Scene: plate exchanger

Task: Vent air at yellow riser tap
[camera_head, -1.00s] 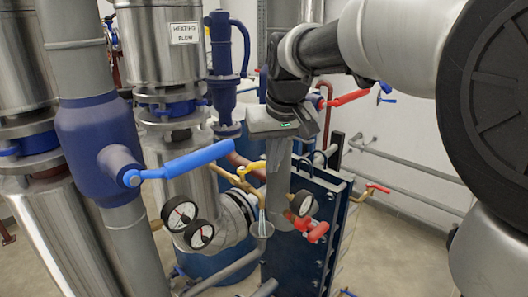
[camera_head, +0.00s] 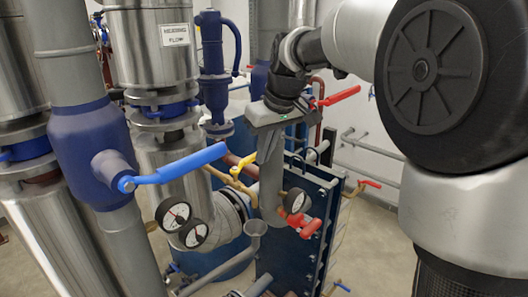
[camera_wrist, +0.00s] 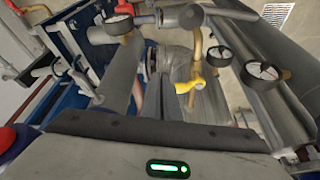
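The yellow riser tap's handle (camera_head: 241,166) shows in the middle of the head view, on a brass pipe (camera_head: 218,176). In the wrist view the yellow handle (camera_wrist: 187,86) sits at centre right, at the lower end of the brass pipe (camera_wrist: 197,50). My gripper (camera_head: 268,152) points down just right of the handle in the head view. It looks apart from the handle, with nothing seen held. Its fingertips blend into the grey pipe behind, so its opening is unclear. A grey funnel (camera_head: 255,228) stands below the tap; no stream shows above it.
Two gauges (camera_head: 183,226) sit left of the funnel, and another gauge (camera_head: 297,201) is beside red valve handles (camera_head: 309,226). A blue plate exchanger (camera_head: 297,180) stands at right. A large blue valve lever (camera_head: 180,167) juts out at left.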

